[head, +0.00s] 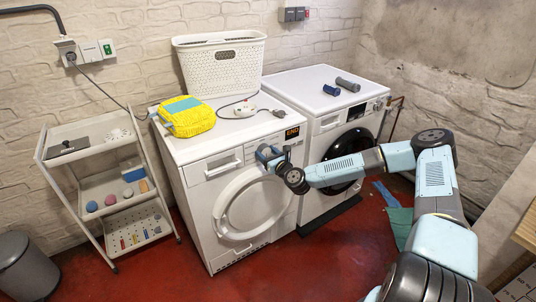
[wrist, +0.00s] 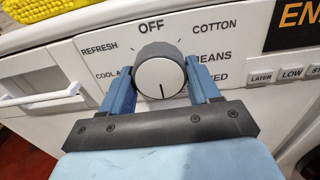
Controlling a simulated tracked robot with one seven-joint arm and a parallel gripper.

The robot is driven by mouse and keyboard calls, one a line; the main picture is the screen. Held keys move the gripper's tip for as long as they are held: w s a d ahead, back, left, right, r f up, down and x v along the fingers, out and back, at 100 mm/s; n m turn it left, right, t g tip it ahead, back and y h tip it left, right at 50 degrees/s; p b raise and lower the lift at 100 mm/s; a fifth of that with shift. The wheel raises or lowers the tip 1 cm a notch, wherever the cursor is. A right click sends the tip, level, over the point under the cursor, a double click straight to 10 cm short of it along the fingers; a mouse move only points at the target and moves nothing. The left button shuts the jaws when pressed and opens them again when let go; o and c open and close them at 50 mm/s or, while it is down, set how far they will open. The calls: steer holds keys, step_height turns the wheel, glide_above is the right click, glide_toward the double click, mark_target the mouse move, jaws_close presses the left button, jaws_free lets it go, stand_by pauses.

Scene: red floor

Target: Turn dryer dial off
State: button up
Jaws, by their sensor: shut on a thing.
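The dryer dial (wrist: 158,74) is a round knob with a pale face and a dark grey rim, on the white front panel. A dark line on its face points down, away from the printed word OFF (wrist: 151,27) above it. My gripper (wrist: 160,78) has one blue finger on each side of the dial and is shut on it. In the head view my gripper (head: 268,154) is at the upper right front of the white dryer (head: 205,185), and it covers the dial there. COTTON stands to the right of OFF and REFRESH to the left.
A second machine (head: 318,123) stands to the right. A white shelf cart (head: 90,134) and a grey bin (head: 27,268) stand left.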

steer(key=shift+d, duration=0.15)
steer(key=shift+c, duration=0.8)
steer(key=shift+w+n, duration=0.1)
steer(key=shift+n, duration=0.2)
